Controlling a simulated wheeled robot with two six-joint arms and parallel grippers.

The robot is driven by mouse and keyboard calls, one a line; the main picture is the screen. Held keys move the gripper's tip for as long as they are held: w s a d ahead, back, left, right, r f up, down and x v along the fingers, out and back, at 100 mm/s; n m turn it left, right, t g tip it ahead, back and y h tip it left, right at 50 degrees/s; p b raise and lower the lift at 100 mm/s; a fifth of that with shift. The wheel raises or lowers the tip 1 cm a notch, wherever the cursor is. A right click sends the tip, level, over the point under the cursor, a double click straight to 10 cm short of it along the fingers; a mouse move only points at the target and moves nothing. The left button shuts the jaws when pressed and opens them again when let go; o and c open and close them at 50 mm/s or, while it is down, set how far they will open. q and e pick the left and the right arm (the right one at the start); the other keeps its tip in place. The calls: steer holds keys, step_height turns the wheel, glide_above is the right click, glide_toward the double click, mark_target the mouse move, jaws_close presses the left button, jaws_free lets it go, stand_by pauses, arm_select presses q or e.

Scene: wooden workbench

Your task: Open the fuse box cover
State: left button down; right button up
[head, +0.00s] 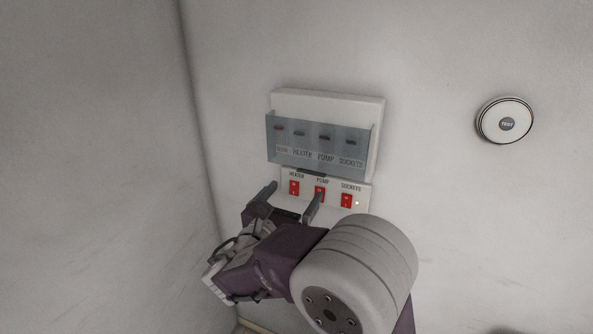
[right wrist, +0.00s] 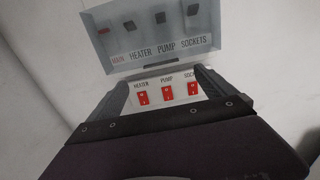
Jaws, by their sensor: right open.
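The fuse box (head: 328,99) is a white panel on the wall. Its clear bluish cover (head: 318,143) hangs down over a row of switches labelled MAIN, HEATER, PUMP and SOCKETS, and looks closed. A dark tab (head: 311,172) sits at the cover's lower edge. The cover also shows in the right wrist view (right wrist: 155,40), with its dark tab (right wrist: 161,67) above the gap between the fingers. My right gripper (head: 292,192) is open and empty just below the cover, in front of the red rocker switches. My left gripper is not in view.
Red rocker switches for HEATER (head: 294,188), PUMP (head: 320,194) and SOCKETS (head: 346,200) sit below the cover, close to my right fingers. A round TEST device (head: 505,121) is on the wall at right. A wall corner lies to the left.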

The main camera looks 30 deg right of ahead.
mark_target(312, 149)
steer(key=p+x, duration=0.2)
steer(key=x, duration=0.7)
steer(key=shift+p, duration=0.35)
